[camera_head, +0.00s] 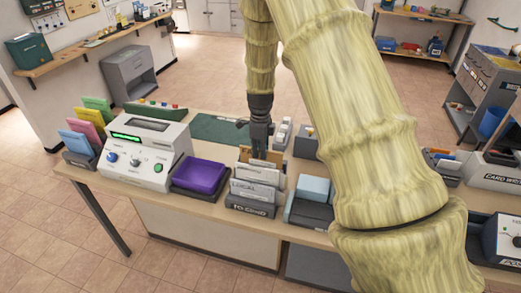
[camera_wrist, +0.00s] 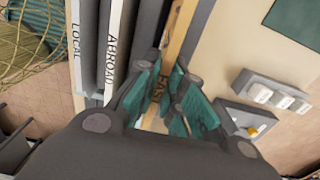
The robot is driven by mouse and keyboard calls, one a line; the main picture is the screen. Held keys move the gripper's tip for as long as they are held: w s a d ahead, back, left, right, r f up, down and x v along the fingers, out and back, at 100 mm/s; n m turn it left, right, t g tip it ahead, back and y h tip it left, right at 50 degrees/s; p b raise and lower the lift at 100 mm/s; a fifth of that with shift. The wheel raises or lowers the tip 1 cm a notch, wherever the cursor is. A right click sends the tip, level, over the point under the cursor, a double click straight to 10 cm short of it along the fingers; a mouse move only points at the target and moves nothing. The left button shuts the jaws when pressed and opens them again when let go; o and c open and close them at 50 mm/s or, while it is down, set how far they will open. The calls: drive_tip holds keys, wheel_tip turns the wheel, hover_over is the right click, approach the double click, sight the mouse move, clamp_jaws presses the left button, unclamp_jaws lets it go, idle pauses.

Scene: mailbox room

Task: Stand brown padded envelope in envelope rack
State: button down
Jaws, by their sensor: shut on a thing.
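The brown padded envelope (camera_head: 268,155) shows behind the white pieces in the envelope rack (camera_head: 250,209), which is marked TO SEND. In the wrist view the brown envelope (camera_wrist: 183,28) is a narrow upright strip with dark lettering, partly hidden by the fingers. My gripper (camera_head: 259,145) is above the back of the rack, pointing down. Its teal-padded fingers (camera_wrist: 165,95) are shut on the envelope. White pieces marked LOCAL (camera_wrist: 76,45) and ABROAD (camera_wrist: 113,45) stand beside it between dark dividers. The envelope's lower edge is hidden, so I cannot tell whether it rests on the rack floor.
A purple tray (camera_head: 200,175) and a white machine (camera_head: 143,150) stand left of the rack. A dark holder with light blue pieces (camera_head: 314,189) is close on its right. A green mat (camera_head: 221,130) lies behind. My arm hides part of the table's right side.

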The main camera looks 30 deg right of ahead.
drive_tip(key=c, duration=1.5)
unclamp_jaws()
drive_tip(key=shift+o, duration=0.2)
drive_tip(key=shift+r, duration=0.15)
drive_tip(key=shift+r+p, duration=2.75)
drive_tip(key=shift+r, duration=0.7)
